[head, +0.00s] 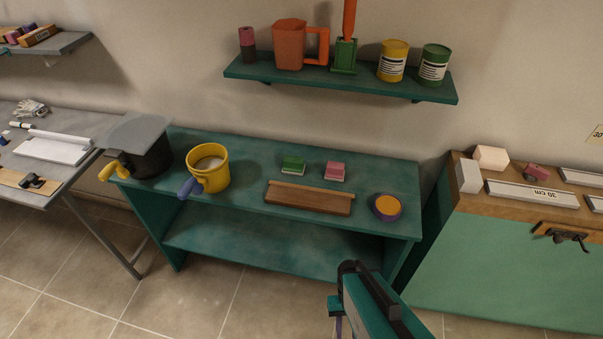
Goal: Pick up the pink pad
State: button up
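The pink pad (334,171) is a small block with a pink top and a pale lower layer. It lies flat on the top of the teal bench (240,203), towards the back and right of the middle. A similar green pad (293,164) lies just to its left, with a gap between them. Part of my teal and black arm shows at the bottom, in front of the bench and well short of the pad. I cannot make out my gripper's fingers in this view. Nothing touches or covers the pink pad.
A brown wooden block (309,198) lies in front of the pads. An orange-topped purple round thing (387,207) sits to the right. A yellow pot (208,168) and dark lidded pot (143,150) stand left. A loaded wall shelf (300,79) hangs above.

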aim_at(334, 171)
jog(key=k, duration=0.25)
jog(key=u, duration=1.75)
jog(key=k, duration=0.65)
jog(key=z, duration=0.35)
jog(key=i, duration=1.65)
jog(key=u, duration=0.35)
